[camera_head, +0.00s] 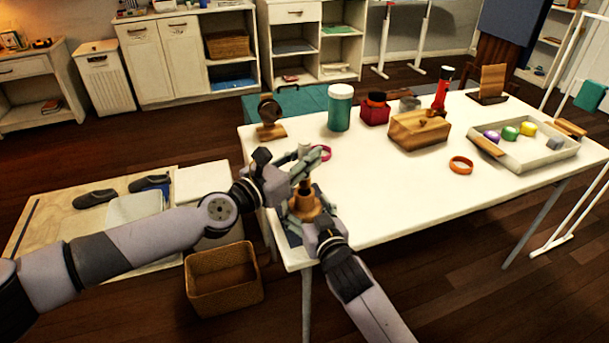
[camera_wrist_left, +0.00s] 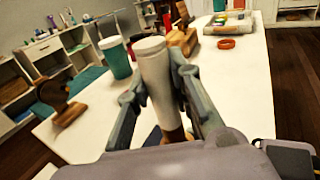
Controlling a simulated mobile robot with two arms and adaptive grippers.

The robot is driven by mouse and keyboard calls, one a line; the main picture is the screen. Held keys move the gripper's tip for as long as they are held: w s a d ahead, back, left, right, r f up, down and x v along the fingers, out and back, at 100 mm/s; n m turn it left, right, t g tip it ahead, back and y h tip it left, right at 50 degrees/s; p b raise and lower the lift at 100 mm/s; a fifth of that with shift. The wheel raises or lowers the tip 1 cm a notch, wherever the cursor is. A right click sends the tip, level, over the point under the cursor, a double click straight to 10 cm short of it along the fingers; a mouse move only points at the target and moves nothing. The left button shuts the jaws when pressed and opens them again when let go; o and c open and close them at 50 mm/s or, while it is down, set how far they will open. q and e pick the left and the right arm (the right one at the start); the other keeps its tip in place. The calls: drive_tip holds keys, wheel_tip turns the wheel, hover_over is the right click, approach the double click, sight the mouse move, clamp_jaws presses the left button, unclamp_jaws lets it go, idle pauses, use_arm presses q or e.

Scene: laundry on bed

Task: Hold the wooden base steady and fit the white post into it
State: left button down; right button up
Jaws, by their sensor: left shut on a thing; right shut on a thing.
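The white post (camera_wrist_left: 153,75) stands upright, slightly tilted in the left wrist view, between the two fingers of my left gripper (camera_wrist_left: 156,88). In the head view my left gripper (camera_head: 303,165) is shut on the post, directly above the wooden base. The wooden base (camera_head: 305,203) is brown with a narrower upper part, at the table's near left corner. My right gripper (camera_head: 308,213) is shut on the base, with its fingers around the sides. Part of the base shows below the post in the left wrist view (camera_wrist_left: 172,135). The fingers hide the joint, so I cannot tell whether the post is inside the base.
On the white table (camera_head: 380,200) a pink ring (camera_head: 326,153) lies close behind my left gripper. A wooden stand (camera_head: 270,120), a teal jar (camera_head: 340,108), a wooden box (camera_head: 418,130) and an orange ring (camera_head: 461,165) stand farther off. The table's front middle is clear.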

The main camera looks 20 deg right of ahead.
use_arm(q)
drive_tip(key=shift+f, duration=2.15)
use_arm(e)
drive_tip(key=shift+f, duration=0.1)
use_arm(q)
drive_tip(key=shift+f, duration=0.2)
drive_tip(key=c, duration=1.4)
unclamp_jaws()
drive_tip(key=shift+c, duration=0.2)
drive_tip(key=shift+r, duration=0.15)
drive_tip(key=shift+a+r, duration=0.1)
drive_tip(key=v, duration=1.2)
